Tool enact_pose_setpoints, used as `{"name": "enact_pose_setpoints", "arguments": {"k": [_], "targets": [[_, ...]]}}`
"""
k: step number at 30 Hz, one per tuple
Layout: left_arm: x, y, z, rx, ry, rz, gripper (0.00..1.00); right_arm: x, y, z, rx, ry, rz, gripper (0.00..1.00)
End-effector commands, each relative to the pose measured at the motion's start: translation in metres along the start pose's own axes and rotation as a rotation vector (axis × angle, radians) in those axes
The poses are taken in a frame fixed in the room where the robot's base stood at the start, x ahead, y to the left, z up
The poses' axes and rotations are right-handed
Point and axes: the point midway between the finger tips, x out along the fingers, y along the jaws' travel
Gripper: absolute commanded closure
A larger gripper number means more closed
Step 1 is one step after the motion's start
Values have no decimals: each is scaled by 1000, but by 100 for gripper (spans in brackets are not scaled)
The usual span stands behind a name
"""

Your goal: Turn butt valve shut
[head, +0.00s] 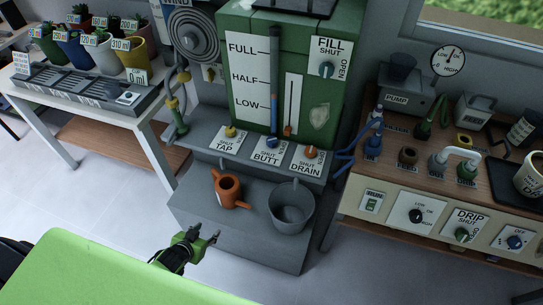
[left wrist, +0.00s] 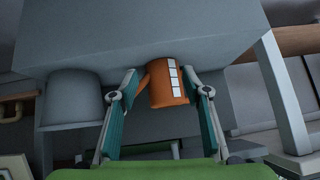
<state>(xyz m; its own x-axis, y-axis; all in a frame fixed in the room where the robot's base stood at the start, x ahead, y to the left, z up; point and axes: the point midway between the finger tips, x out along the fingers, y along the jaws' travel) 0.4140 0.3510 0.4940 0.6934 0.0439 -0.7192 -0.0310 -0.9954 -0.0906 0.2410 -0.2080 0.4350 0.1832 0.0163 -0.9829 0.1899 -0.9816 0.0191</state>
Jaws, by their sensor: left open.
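The butt valve is a small blue knob (head: 271,142) on a white plate marked SHUT and BUTT (head: 266,157), at the foot of the green tank (head: 255,60) in the head view. Which way the knob points is too small to tell. My left gripper (head: 208,234) is open and empty, low in front of the grey step, well below and left of the knob. In the left wrist view, an orange watering can (left wrist: 167,88) shows between the open fingers (left wrist: 162,78), apart from them in the head view. My right gripper is not in view.
A yellow TAP knob (head: 230,132) and an orange DRAIN knob (head: 311,152) flank the blue one. The orange can (head: 228,190) and a grey bucket (head: 291,206) stand on the lower step (head: 195,200). A bench with pumps (head: 399,90) stands right, a plant table left.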

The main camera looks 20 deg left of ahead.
Motion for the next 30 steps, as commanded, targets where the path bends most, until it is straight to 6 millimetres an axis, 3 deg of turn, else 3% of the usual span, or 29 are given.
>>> {"name": "enact_pose_setpoints", "arguments": {"k": [1, 6, 11, 15, 21, 27, 30], "targets": [[21, -5, -15, 0, 66, 2, 56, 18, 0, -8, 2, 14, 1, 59], [34, -11, -92, -19, 268, 38, 56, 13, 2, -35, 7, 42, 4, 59], [27, -1, -157, -25, 446, 100, 56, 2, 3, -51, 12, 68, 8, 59], [8, 17, -202, -22, 581, 171, 56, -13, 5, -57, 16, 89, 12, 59], [-26, 50, -241, -9, 728, 282, 56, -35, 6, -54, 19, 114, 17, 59], [-53, 71, -259, -1, 798, 353, 56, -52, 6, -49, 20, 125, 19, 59], [-57, 74, -263, 0, 807, 362, 56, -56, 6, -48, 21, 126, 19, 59]]}}
